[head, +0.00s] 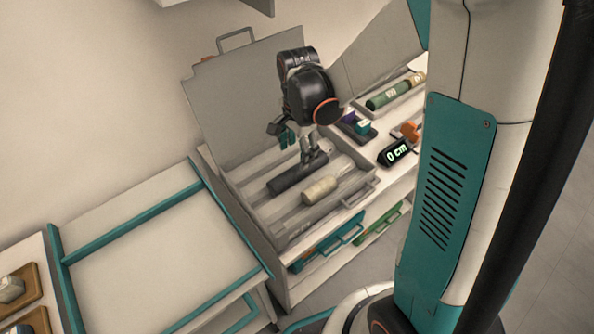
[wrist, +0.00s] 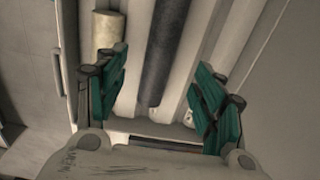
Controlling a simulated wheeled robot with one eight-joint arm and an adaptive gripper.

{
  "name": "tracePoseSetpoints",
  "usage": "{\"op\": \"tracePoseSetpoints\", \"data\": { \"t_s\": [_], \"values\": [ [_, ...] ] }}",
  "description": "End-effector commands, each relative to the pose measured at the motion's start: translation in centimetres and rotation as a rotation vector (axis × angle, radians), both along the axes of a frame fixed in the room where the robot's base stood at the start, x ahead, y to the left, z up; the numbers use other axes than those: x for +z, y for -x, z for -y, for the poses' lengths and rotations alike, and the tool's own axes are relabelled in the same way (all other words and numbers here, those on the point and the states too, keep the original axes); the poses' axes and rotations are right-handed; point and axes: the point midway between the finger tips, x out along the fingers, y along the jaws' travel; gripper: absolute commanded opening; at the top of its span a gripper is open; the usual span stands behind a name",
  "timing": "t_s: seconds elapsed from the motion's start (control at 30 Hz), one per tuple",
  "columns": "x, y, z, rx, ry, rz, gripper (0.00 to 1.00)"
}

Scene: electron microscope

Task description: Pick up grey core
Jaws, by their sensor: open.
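The grey core (head: 290,178) is a dark grey cylinder lying in a grooved tray (head: 283,235) inside an open case. It also shows in the wrist view (wrist: 163,45), lengthwise in a groove. My gripper (head: 299,145) is over the tray, above the core, with teal finger pads. In the wrist view my gripper (wrist: 163,75) is open, with one finger on each side of the core in the picture and visible gaps to it. Nothing is held. The arm covers part of the area behind the core in the head view.
A beige core (head: 320,190) lies beside the grey core and shows in the wrist view (wrist: 108,30). The case's lid (head: 235,90) stands raised behind. A green core (head: 388,96) lies in another tray. A "0 cm" display (head: 396,152) stands right. An empty teal-edged table (head: 150,250) is left.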

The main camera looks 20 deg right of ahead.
Motion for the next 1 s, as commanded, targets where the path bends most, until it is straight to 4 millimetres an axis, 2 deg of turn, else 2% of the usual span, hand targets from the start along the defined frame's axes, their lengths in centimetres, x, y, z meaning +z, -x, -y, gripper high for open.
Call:
{"op": "tracePoseSetpoints", "data": {
  "t_s": [0.03, 0.1, 0.47, 0.73, 1.0],
  "values": [
    [-1.3, 0.0, 0.0, 0.000, 0.000, 0.000, 0.63],
    [-2.3, -0.1, 0.0, 0.000, 0.000, 0.000, 0.63],
    [-4.6, -0.1, 0.1, 0.001, 0.000, 0.000, 0.63],
    [-8.4, -0.5, 0.5, 0.001, 0.000, 0.001, 0.63],
    [-8.8, -0.4, 0.4, 0.001, 0.000, 0.001, 0.63]
  ]
}}
